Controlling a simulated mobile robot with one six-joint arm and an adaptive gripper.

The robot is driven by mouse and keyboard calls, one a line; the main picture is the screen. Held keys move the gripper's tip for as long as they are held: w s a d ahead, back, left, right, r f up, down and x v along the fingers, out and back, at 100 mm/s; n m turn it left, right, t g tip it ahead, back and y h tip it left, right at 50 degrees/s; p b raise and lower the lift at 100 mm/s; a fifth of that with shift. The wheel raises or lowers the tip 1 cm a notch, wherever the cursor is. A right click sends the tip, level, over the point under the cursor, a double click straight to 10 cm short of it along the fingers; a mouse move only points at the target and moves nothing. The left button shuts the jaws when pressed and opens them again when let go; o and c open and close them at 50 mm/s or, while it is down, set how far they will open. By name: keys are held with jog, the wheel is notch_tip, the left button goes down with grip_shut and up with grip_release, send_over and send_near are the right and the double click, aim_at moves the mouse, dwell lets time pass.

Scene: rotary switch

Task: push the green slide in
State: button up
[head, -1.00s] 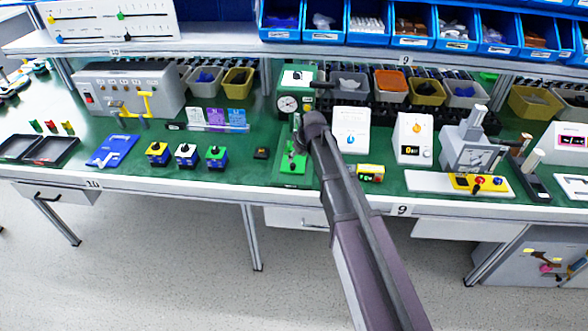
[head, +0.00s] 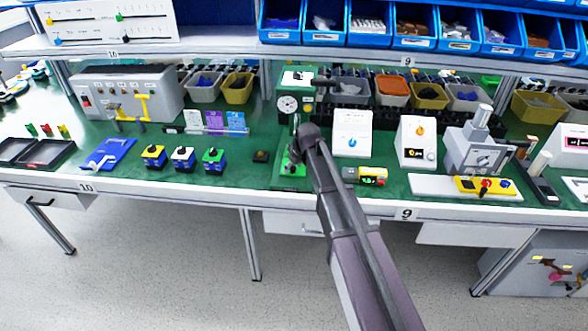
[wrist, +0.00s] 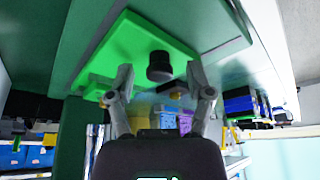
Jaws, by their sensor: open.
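A bright green plate-like part (wrist: 125,55) with a black round knob (wrist: 159,67) fills the upper middle of the wrist view. I take it to be the green slide, but cannot be sure. In the head view, a green block (head: 287,169) shows at the foot of the dial gauge stand (head: 288,104), partly hidden by my arm. My gripper (wrist: 162,84) is open and empty. Its two fingers are spread, with the knob between and beyond their tips; contact cannot be told. In the head view the fingers are small and mostly hidden behind the wrist.
Bins and a shelf edge (head: 200,57) lie behind. Some green bench top is bare around the stand.

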grip_shut()
jog(key=shift+w, duration=2.4)
jog(key=shift+r, duration=0.1)
grip_release()
jog(key=shift+w, duration=0.1)
jog(key=shift+d, duration=0.15)
jog(key=s+d+r+m+p, duration=0.1)
jog(key=s+d, duration=0.3)
jog(key=s+d+r+m+g+h+p, duration=0.1)
jog(key=s+d+p, duration=0.1)
jog(key=s+d, duration=0.2)
jog(key=s+d+r+m+p, duration=0.1)
jog(key=s+d+p, duration=0.1)
jog(key=s+d, duration=0.2)
jog(key=shift+s+d+r+m+h, duration=0.15)
jog(key=shift+s+m+h, duration=0.05)
jog(key=shift+s, duration=0.45)
jog(key=shift+s+d+r+m+h, duration=0.15)
jog(key=shift+s+m+h, duration=0.05)
jog(key=shift+s, duration=0.4)
jog(key=s+d+r+m+g+p, duration=0.1)
jog(key=s+d+r+m+p, duration=0.1)
jog(key=s+d, duration=0.3)
jog(key=s+d+r+m+g+h+p, duration=0.1)
jog(key=s+d, duration=0.4)
jog(key=s, duration=0.6)
jog(key=shift+s+r+m+p, duration=0.15)
jog(key=shift+r+m+p, duration=0.25)
jog(key=shift+m, duration=0.5)
